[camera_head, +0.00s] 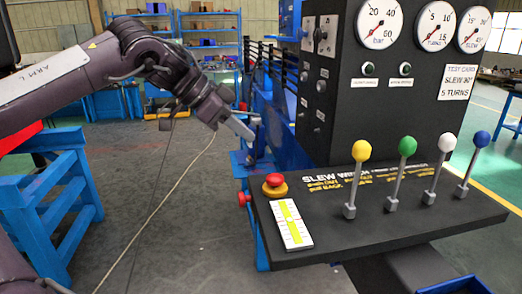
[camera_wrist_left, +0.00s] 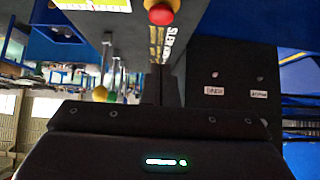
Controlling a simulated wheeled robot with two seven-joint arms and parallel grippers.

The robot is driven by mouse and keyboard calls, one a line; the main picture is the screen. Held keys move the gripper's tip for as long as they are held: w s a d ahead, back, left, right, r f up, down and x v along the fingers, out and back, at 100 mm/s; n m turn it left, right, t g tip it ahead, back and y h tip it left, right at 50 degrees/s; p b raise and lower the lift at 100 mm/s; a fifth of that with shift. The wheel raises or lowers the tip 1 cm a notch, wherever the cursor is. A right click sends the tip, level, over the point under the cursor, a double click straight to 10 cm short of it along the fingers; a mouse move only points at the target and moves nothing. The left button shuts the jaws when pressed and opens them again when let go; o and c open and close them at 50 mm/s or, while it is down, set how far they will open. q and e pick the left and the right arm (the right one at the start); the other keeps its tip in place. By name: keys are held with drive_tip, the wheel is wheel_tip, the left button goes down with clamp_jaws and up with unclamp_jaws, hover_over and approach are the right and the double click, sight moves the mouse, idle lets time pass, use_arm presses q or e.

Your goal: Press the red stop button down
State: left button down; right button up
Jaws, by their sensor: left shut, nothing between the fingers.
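The red stop button (camera_head: 274,180) sits on a yellow base at the left end of the black console, and it also shows at the top of the left wrist view (camera_wrist_left: 160,14). My left gripper (camera_head: 250,136) is shut and empty. It is up and to the left of the button in the head view, apart from it, with its tip pointing down and right. In the left wrist view the dark shut fingers (camera_wrist_left: 162,85) stand below the button in the picture. My right gripper is not in view.
The console (camera_head: 390,228) carries a yellow-green label card (camera_head: 291,224) and levers with yellow (camera_head: 361,151), green (camera_head: 407,147), white (camera_head: 447,143) and blue (camera_head: 481,139) knobs. Behind stands a black gauge panel (camera_head: 340,90). A second red knob (camera_head: 243,199) is on the console's left side.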

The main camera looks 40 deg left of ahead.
use_arm(q)
drive_tip(key=shift+d+v, duration=0.25)
drive_tip(key=shift+v, duration=1.15)
drive_tip(key=shift+r, duration=0.1)
